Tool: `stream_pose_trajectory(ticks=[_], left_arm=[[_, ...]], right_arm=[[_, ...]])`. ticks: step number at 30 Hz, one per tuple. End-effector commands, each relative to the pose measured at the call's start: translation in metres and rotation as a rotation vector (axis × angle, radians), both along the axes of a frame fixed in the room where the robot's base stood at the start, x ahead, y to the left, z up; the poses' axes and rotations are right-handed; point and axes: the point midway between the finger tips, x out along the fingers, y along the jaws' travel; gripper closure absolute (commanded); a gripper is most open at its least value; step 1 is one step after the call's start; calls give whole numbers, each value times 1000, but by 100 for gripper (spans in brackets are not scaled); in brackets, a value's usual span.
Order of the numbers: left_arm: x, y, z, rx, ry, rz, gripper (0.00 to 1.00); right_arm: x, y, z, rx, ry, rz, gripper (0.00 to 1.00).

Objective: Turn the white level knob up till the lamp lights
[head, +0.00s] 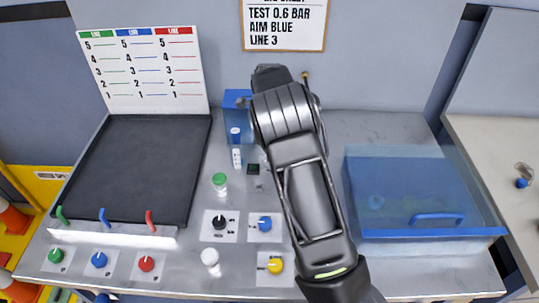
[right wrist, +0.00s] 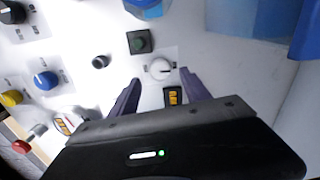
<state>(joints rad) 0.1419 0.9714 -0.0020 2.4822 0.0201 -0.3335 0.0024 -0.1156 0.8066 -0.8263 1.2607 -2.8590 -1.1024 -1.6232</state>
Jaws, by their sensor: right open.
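The white level knob (right wrist: 159,69) shows in the right wrist view on a pale panel plate, with a pointer line on its face. My right gripper (right wrist: 160,77) is open, with one finger on each side of the knob. I cannot tell whether the fingers touch it. A dark green square lamp (right wrist: 140,42) sits just above and left of the knob and looks unlit. In the head view the lamp (head: 253,169) shows left of my right arm, which hides the knob and the fingers. My left gripper is not in view.
Black (head: 219,222), blue (head: 264,223) and yellow (head: 275,265) knobs lie on the panel near my arm. A clear blue bin (head: 425,185) is on the right. A small yellow-lit display (right wrist: 173,97) lies below the white knob.

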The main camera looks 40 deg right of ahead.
Motion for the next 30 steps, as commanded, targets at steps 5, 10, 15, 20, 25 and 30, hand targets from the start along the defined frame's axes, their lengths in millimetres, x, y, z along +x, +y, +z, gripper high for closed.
stream_pose_trajectory(ticks=[5,10,15,20,25,30], left_arm=[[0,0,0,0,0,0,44],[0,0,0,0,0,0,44],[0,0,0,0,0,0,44],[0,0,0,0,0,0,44],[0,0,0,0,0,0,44],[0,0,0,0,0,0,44]], right_arm=[[-1,0,-28,0,4,0,44],[0,0,-41,0,1,0,44],[0,0,-42,-1,1,1,44],[0,0,-42,-1,1,1,49],[0,0,-42,-1,1,1,63],[0,0,-42,-1,1,1,77]])
